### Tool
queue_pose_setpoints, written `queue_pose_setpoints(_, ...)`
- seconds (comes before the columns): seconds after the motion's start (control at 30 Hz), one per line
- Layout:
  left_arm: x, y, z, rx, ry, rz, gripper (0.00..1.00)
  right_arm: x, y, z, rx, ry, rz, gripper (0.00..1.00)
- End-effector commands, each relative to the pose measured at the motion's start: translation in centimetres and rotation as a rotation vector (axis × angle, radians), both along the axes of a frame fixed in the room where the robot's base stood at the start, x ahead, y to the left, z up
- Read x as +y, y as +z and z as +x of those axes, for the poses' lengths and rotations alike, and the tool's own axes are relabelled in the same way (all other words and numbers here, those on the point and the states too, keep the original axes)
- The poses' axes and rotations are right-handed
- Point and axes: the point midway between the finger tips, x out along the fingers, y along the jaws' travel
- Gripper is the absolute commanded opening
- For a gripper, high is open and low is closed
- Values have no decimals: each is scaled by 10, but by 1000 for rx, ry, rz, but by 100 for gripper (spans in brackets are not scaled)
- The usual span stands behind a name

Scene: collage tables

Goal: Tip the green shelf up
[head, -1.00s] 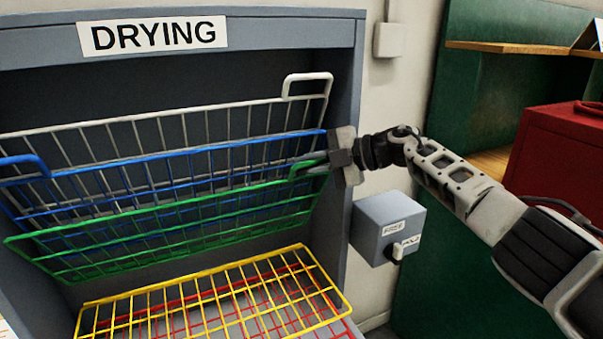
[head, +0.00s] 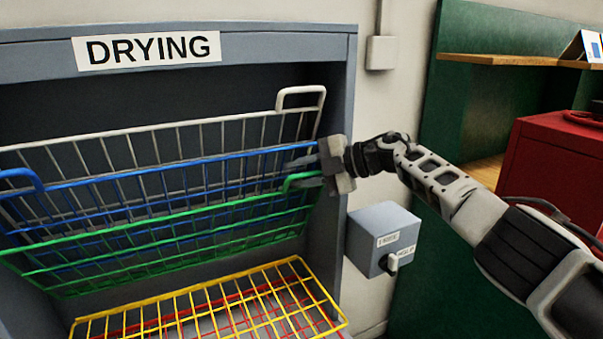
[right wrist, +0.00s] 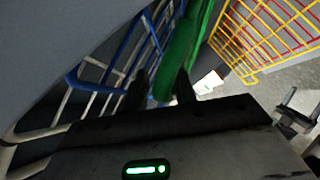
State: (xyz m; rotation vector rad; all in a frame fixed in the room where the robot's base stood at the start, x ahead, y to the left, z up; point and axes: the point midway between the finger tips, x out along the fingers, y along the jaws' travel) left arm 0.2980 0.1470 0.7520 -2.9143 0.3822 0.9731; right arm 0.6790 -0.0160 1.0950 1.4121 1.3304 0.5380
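The green wire shelf (head: 170,245) is tipped up steeply in the drying rack, in front of the tipped-up blue shelf (head: 150,178). Its handle is at its upper right corner, and the green bar (right wrist: 180,55) shows large in the right wrist view. My right gripper (head: 303,172) is at that handle, by the rack's right side. Its fingers are apart, and in the right wrist view (right wrist: 161,88) the green bar lies between or just beyond them. I cannot tell whether they touch it.
A white shelf (head: 165,143) is tipped up behind the blue one. A yellow shelf (head: 215,305) lies low, with a red one (head: 240,325) beneath. A grey box (head: 372,232) with a small switch is on the wall right of the rack. A red cabinet (head: 550,165) stands farther right.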

Motion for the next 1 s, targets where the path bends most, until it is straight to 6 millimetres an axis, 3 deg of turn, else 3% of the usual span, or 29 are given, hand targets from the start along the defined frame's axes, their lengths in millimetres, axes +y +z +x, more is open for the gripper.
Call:
queue_pose_setpoints(0.03,0,-1,-1,2,0,0,65,3,-7,-2,8,7,-9,33)
queue_pose_setpoints(0.17,0,-2,-2,5,0,0,65,-2,-6,-3,6,6,-9,33)
queue_pose_setpoints(0.37,0,0,-3,6,-1,1,65,-25,3,-9,4,1,-7,33)
queue_pose_setpoints(0.7,-1,-10,-1,6,-2,-3,65,-101,33,-31,-3,-3,-2,33)
queue_pose_setpoints(1.0,-3,-6,2,-12,-6,-10,65,-141,51,-44,-2,-1,1,33)
